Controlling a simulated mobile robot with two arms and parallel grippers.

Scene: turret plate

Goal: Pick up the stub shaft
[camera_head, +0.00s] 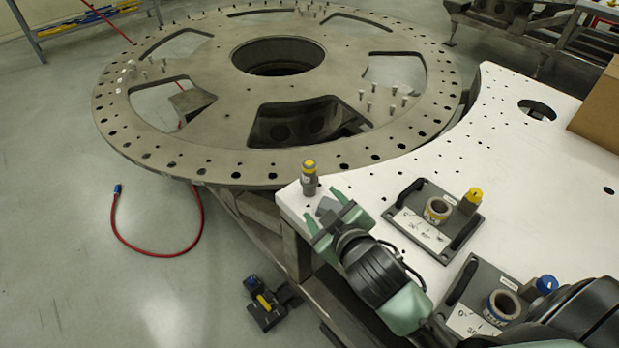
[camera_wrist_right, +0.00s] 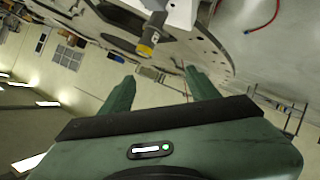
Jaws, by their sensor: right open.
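The stub shaft (camera_head: 309,182) is a small grey metal cylinder with a yellow top. It stands upright near the left corner of the white table. In the right wrist view, which is turned over, the stub shaft (camera_wrist_right: 152,30) shows beyond the fingertips, its yellow end pointing down in the picture. My right gripper (camera_head: 327,208) is open just in front of the shaft, with a gap between them. In the wrist view its two green fingers (camera_wrist_right: 158,86) are spread with nothing held between them. My left gripper is in neither view.
The white table (camera_head: 480,130) carries two dark fixtures with rings, one with a yellow knob (camera_head: 474,195) and one with a blue knob (camera_head: 547,284), right of my arm. A cardboard box (camera_head: 600,112) sits at the right edge. The large turret plate (camera_head: 225,125) lies behind the shaft.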

